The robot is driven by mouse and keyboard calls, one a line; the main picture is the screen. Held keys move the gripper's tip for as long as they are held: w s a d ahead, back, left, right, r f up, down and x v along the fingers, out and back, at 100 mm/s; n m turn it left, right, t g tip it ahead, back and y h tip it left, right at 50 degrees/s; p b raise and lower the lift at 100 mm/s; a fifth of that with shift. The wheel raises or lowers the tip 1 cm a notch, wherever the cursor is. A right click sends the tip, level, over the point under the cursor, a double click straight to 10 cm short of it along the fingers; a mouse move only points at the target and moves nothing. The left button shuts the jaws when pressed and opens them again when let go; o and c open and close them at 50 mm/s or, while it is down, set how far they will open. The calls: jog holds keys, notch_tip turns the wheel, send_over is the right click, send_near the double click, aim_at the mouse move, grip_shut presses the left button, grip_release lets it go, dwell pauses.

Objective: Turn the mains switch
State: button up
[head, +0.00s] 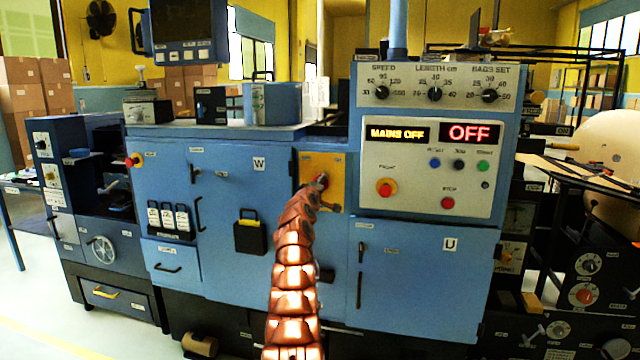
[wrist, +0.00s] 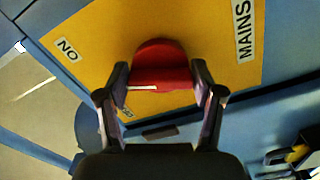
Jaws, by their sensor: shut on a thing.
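The mains switch (wrist: 160,62) is a red rotary knob with a white mark line, on a yellow plate (wrist: 95,45) in the wrist view. The plate bears labels MAINS and NO, and a smaller label too small to read. My gripper (wrist: 162,85) has its two fingers on either side of the knob and is shut on it. In the head view the yellow plate (head: 333,170) is on the blue machine's front, with the red knob (head: 321,181) partly hidden behind my copper-coloured arm. Displays above right read MAINS OFF (head: 395,134) and OFF (head: 469,132).
Right of the plate is a white control panel (head: 425,190) with a red stop button and several coloured buttons. Left is a blue cabinet door (head: 245,185) marked W with handles. Below right is a door (head: 420,265) marked U. A paper roll (head: 610,160) stands far right.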

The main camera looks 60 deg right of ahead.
jog(key=shift+m+p, duration=1.45)
jog(key=shift+m, duration=0.75)
jog(key=o, duration=1.1)
jog(key=shift+o, duration=0.2)
jog(key=shift+a+f, duration=0.1)
jog(key=v, duration=0.7)
jog(key=shift+s+a, duration=0.1)
jog(key=shift+a, duration=0.05)
